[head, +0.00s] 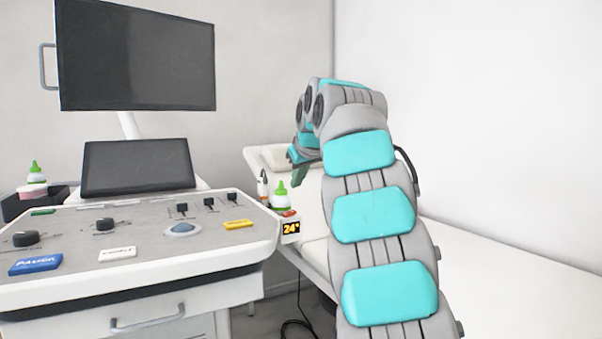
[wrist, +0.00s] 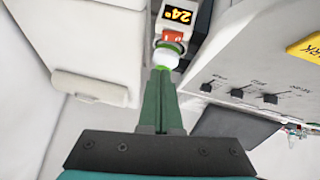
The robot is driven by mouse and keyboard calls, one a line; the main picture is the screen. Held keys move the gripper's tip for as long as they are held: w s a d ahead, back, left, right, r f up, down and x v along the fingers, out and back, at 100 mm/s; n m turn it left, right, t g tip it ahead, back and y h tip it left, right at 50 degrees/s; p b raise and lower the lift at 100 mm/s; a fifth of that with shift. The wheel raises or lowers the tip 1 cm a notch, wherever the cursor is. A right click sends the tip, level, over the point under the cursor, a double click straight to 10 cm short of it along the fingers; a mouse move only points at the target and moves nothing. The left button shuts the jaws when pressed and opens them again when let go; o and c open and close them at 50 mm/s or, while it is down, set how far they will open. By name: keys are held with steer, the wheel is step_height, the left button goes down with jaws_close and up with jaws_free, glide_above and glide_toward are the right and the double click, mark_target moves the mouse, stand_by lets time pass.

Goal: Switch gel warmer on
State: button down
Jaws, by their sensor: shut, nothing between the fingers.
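The gel warmer (head: 291,229) is a small white unit on the right side of the ultrasound console, with an orange "24°" readout. The readout also shows in the wrist view (wrist: 178,14). Beside the readout is a red-orange rocker switch (wrist: 172,37); its position is too small to tell. A white gel bottle with a green cap (head: 281,195) stands in the warmer. My gripper (head: 298,174) is shut and empty, above and just right of the bottle in the head view. In the wrist view its fingertips (wrist: 161,72) point at the bottle, which lies between them and the switch.
The console (head: 150,255) carries knobs, a blue PAUSE key and a yellow key. A monitor (head: 137,55) rises behind it. The white examination couch (head: 500,255) lies to the right, under my arm. A second green-capped bottle (head: 36,175) stands far left.

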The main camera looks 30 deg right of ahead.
mark_target(289, 213)
step_height(289, 213, down, 7)
steer(key=w+d, duration=0.1)
steer(key=w, duration=0.1)
steer(key=shift+w+r, duration=0.2)
steer(key=shift+w, duration=0.15)
steer(key=shift+d, duration=0.1)
